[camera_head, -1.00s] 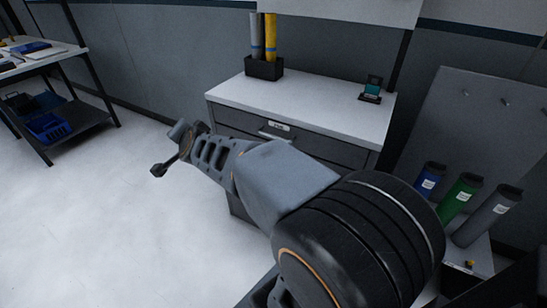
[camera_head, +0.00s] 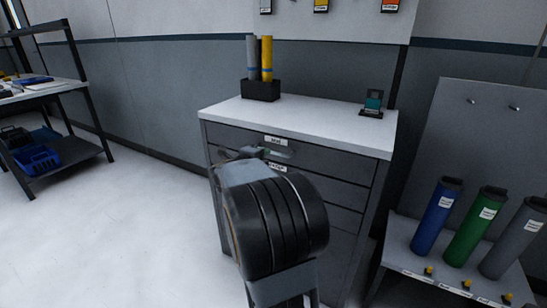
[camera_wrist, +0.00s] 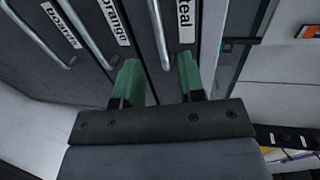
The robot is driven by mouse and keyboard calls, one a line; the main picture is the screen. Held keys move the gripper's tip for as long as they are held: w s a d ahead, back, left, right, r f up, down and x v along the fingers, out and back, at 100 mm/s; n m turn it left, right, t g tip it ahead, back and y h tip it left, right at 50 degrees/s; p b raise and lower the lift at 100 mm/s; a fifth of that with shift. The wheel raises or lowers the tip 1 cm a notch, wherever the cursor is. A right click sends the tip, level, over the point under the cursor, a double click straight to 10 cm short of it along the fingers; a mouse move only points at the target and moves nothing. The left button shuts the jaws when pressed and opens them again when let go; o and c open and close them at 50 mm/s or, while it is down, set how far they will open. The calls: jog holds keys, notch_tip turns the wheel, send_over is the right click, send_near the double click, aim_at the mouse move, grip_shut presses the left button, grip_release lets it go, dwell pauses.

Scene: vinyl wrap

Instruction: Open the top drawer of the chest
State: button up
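The chest (camera_head: 335,217) is grey with a white top and stacked drawers. Its top drawer (camera_head: 335,160) looks shut and bears a label that reads "Teal" in the wrist view. The top drawer's bar handle (camera_wrist: 157,35) lies between my two green fingers in the wrist view; I cannot tell whether they touch it. My gripper (camera_wrist: 158,78) is open, with a clear gap between the fingers. In the head view my gripper is at the chest front near the top drawer's handle, mostly hidden behind my arm.
A black holder with grey and yellow rolls (camera_head: 261,88) and a small teal item on a stand (camera_head: 372,104) are on the chest top. Blue, green and grey cylinders (camera_head: 465,225) stand on a rack at right. A shelf table (camera_head: 55,97) is at left. The left floor is clear.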

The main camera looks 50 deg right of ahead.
aim_at(273, 153)
jog(key=b+x, duration=0.1)
jog(key=x, duration=0.6)
jog(key=shift+d, duration=0.15)
grip_shut()
dwell(0.4)
